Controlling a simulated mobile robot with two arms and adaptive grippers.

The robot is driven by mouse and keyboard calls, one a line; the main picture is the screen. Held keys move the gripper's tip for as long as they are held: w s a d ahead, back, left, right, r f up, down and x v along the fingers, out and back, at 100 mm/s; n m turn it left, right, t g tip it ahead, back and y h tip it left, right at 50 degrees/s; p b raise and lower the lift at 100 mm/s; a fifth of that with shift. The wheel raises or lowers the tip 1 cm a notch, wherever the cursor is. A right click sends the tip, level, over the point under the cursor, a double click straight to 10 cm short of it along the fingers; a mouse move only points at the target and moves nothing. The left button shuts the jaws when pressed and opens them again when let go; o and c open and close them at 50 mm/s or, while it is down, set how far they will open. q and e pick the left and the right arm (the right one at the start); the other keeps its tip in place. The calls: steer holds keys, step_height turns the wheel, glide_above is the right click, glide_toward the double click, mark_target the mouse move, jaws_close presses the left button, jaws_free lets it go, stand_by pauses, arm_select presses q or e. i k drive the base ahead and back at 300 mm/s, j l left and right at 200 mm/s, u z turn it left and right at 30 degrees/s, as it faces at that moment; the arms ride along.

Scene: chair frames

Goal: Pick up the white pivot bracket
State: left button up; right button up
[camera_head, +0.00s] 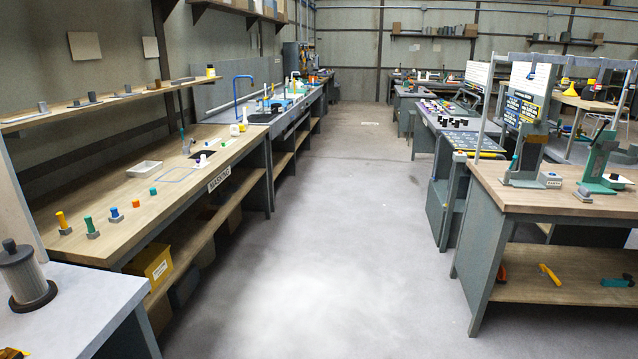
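I cannot pick out the white pivot bracket with certainty. Small white items stand on the long left bench (130,205): a shallow white tray (143,168), a small white piece (203,158) near a dark mat, and a white bottle-like item (234,130). All are too far or too small to tell a bracket's shape. Neither of my grippers shows in this view.
A wide grey floor aisle (300,240) runs clear between the bench rows. A grey table (75,300) with a dark cylinder (24,277) stands at the near left. A yellow bin (152,268) sits under the left bench. A green press (597,165) stands on the right bench.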

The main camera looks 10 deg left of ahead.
mark_target(203, 162)
steer(key=i+u, duration=0.15)
steer(key=i, duration=0.55)
steer(key=i+u, duration=0.1)
steer(key=i, duration=0.55)
steer(key=i+l+u, duration=0.15)
steer(key=i, duration=0.55)
steer(key=i+u, duration=0.2)
steer(key=i, duration=0.3)
steer(key=i+l+u, duration=0.1)
steer(key=i+u, duration=0.15)
steer(key=i, duration=0.25)
steer(key=i+l+u, duration=0.2)
steer(key=i, duration=0.3)
